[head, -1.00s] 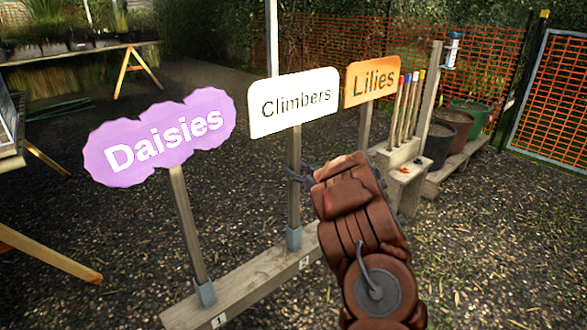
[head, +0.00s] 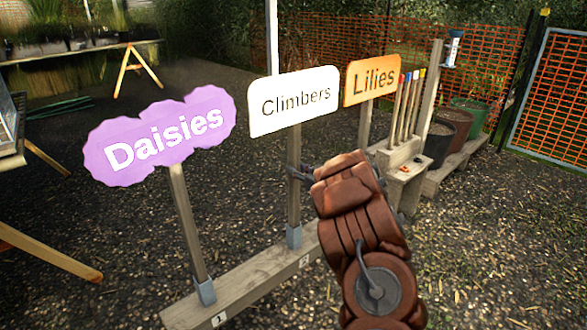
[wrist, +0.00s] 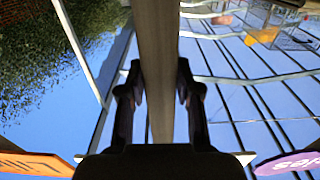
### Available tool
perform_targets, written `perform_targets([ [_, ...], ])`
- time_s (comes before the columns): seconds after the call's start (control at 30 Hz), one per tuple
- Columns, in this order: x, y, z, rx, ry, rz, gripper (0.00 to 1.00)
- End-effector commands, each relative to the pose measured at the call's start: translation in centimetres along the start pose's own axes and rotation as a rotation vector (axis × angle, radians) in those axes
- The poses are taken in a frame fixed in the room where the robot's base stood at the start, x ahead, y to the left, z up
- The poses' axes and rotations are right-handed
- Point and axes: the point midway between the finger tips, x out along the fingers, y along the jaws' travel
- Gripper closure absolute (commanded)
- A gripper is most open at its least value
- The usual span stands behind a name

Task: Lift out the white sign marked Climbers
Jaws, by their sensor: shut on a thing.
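The white Climbers sign (head: 294,100) stands upright on a wooden post (head: 293,205), between the other two signs. The foot of the post sits in a grey socket (head: 293,236) on a wooden beam (head: 262,283). My gripper (head: 301,173) is shut on the post below the sign board, coming from the right. In the wrist view the post (wrist: 157,70) runs between the two fingers of my gripper (wrist: 160,90). The far finger is partly hidden in the head view.
The purple Daisies sign (head: 160,138) stands at the left, and the orange Lilies sign (head: 371,78) stands close at the right, each on its own post. Several coloured-top stakes (head: 408,105) and pots (head: 440,140) are behind at the right. The gravel at the front right is clear.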

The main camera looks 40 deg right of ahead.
Motion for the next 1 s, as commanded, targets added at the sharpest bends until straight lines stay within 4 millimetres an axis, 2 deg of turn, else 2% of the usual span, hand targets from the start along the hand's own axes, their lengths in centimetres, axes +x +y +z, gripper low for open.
perform_targets([
  [0.27,0.0,0.0,0.0,0.000,0.000,0.000,1.00],
  [0.57,0.0,0.0,-0.3,0.000,0.001,0.001,1.00],
  [1.0,0.0,0.0,-3.0,-0.001,0.003,0.001,1.00],
])
